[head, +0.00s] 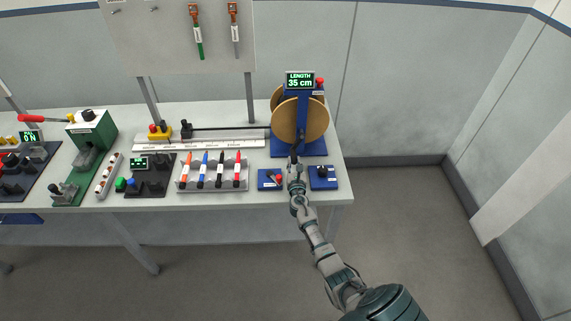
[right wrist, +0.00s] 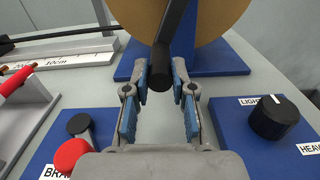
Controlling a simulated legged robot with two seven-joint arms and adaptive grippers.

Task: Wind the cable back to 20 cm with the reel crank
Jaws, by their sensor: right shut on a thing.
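The cable reel (head: 287,120) is a tan disc on a blue stand at the right of the bench. Its green display (head: 300,80) reads LENGTH 35 cm. The dark cable (head: 228,128) runs left from the reel above a white ruler strip (head: 220,143). My right gripper (head: 295,161) reaches the reel's front from below. In the right wrist view its fingers (right wrist: 162,80) are shut on the black crank handle (right wrist: 172,35), which stands between the fingertips in front of the disc. My left gripper is not in view.
Blue boxes flank my right gripper: one with a red button (head: 269,180) on the left, one with a black knob (head: 322,177) on the right. A rack of coloured markers (head: 212,180) stands further left. Open floor lies right of the bench.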

